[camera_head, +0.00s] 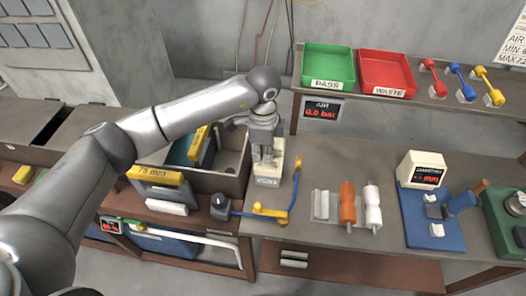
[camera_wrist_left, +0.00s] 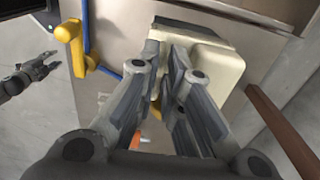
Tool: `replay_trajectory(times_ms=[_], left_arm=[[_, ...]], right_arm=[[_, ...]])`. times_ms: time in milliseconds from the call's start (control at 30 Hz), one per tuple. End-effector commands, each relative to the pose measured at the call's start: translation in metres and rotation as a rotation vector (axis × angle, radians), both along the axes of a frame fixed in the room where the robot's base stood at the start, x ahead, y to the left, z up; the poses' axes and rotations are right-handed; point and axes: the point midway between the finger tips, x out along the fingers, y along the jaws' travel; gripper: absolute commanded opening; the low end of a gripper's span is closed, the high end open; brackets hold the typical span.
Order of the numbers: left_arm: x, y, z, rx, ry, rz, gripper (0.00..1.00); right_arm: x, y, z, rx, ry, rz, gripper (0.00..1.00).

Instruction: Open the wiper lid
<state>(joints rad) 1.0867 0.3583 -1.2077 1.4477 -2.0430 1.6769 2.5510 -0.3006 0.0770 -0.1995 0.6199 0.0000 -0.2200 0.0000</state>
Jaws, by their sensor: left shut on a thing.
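The wiper box (camera_head: 268,181) is a small cream block with a label, standing near the left end of the grey workbench. It also shows in the left wrist view (camera_wrist_left: 218,72), just beyond and right of my fingers. My left gripper (camera_head: 264,158) points down over the box with its fingers close together at its top. In the left wrist view my fingertips (camera_wrist_left: 166,48) are closed at the box's edge, on what looks like the lid; the gripped part is mostly hidden. My right gripper (camera_wrist_left: 36,76) shows small and dark at the left of the wrist view, away from the box.
A blue lever with yellow ends (camera_head: 294,190) stands close right of the box. White and orange spools (camera_head: 347,205) lie farther right, then a gauge on a blue base (camera_head: 430,220). A green tray (camera_head: 328,66) and red tray (camera_head: 386,70) sit on the shelf behind.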

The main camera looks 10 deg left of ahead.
Motion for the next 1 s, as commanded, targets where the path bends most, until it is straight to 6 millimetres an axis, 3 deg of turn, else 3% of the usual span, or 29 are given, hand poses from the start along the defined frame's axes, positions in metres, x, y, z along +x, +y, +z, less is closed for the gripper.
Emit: replay_trajectory(times_ms=[367, 1000], left_arm=[[0.011, 0.0, 0.007, -0.001, -0.004, 0.001, 0.0], [0.058, 0.001, 0.026, 0.004, -0.002, 0.004, 0.0]], right_arm=[[0.0, 0.0, -0.01, 0.0, -0.001, 0.0, 0.4], [0.001, -0.003, -0.05, -0.004, -0.001, 0.002, 0.4]])
